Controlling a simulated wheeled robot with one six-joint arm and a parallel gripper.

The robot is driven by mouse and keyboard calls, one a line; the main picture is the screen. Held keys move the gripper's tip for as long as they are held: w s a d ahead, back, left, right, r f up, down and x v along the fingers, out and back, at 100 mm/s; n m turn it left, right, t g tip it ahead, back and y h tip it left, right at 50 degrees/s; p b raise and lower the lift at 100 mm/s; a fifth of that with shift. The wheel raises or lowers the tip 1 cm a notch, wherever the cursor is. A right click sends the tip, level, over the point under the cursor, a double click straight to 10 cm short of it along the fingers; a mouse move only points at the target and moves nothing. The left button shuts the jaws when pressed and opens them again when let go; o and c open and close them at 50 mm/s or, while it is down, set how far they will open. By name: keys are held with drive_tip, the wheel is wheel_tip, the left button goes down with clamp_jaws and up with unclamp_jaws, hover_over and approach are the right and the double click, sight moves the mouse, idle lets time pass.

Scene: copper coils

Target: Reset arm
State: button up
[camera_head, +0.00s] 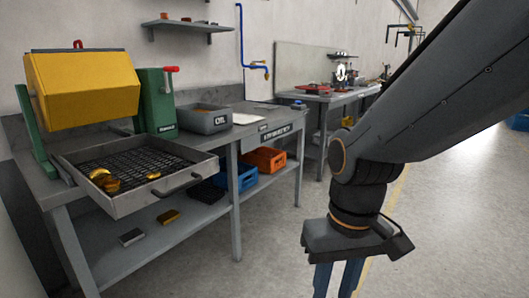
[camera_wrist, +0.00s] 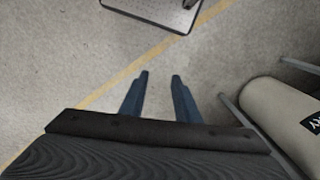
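My gripper (camera_head: 336,288) hangs at the end of my arm on the right side of the head view, pointing down over the bare floor, in front of and apart from the workbench. In the wrist view its two blue fingers (camera_wrist: 160,76) stand apart with only floor between them, so it is open and empty. In the head view the fingertips are cut off by the lower edge.
A grey workbench (camera_head: 232,132) holds a yellow drum (camera_head: 85,88) on green supports, a mesh tray (camera_head: 200,158) with several brass-coloured pieces, and a grey bin (camera_head: 208,122). Blue (camera_head: 243,180) and orange (camera_head: 265,158) crates sit below.

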drive_tip(key=d+r+m+p, duration=0.2)
drive_tip(key=d+r+p, duration=0.4)
drive_tip(key=p, duration=0.6)
drive_tip(key=shift+d+r+h+p, duration=0.3)
drive_tip(key=shift+d+r+p, duration=0.1)
drive_tip(key=shift+d, duration=0.4)
drive_tip(key=shift+a, duration=0.1)
